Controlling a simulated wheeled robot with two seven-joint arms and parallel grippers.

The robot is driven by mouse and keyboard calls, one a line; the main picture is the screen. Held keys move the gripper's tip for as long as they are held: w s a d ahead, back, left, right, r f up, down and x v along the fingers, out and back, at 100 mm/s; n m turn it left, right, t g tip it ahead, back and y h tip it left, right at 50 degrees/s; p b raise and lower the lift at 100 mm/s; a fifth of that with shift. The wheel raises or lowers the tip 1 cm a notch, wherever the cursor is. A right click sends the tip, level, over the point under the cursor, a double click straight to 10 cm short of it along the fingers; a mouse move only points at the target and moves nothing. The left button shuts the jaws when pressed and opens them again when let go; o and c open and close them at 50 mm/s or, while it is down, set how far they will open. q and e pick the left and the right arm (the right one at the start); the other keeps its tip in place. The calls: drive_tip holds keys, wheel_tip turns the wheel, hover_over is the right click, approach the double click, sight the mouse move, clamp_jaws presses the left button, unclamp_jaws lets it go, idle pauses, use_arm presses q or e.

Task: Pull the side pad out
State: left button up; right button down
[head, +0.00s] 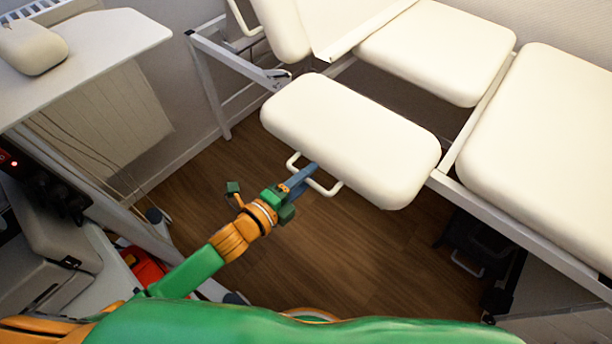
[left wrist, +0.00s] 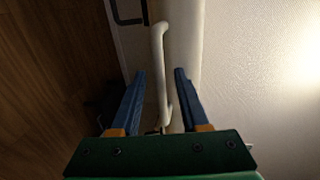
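The side pad (head: 350,135) is a cream cushion with rounded corners, beside the frame of a padded couch in the head view. A white loop handle (head: 328,190) sticks out from its near edge. My left gripper (head: 308,172) is at this handle, with its blue fingers crossing the middle of the loop. In the left wrist view the fingers (left wrist: 160,75) are open, one on each side of the white handle bar (left wrist: 158,48), with gaps visible. The pad's pale surface (left wrist: 255,65) fills the right of that view. My right gripper is not in view.
Couch cushions (head: 435,50) on a white metal frame (head: 520,225) stand behind and right of the pad. A white side table (head: 100,45) with a cream object (head: 32,47) is at the left. Wooden floor (head: 350,250) is clear below the handle.

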use_arm(q)
drive_tip(key=p+v, duration=0.1)
drive_tip(key=v, duration=0.6)
idle(0.3)
drive_tip(key=s+a+f+n+g+y, duration=0.2)
drive_tip(key=a+f+n+y, duration=0.3)
drive_tip(key=f, duration=0.6)
drive_tip(key=s+a+f+n+g+y, duration=0.2)
drive_tip(key=a+f+n, duration=0.45)
drive_tip(key=f, duration=0.35)
drive_tip(key=s+a+f+n+g+y, duration=0.25)
drive_tip(key=s+f+n, duration=0.35)
drive_tip(key=s+f, duration=0.35)
drive_tip(key=s+d+f+n+g, duration=0.1)
drive_tip(key=s+f+n+g, duration=0.15)
drive_tip(key=s, duration=0.45)
drive_tip(key=s+d+f+n+g, duration=0.1)
drive_tip(key=s+f+n+g, duration=0.15)
drive_tip(key=s, duration=0.45)
wheel_tip(320, 180, up, 18)
drive_tip(key=p, duration=1.7)
drive_tip(key=shift+w+r, duration=0.2)
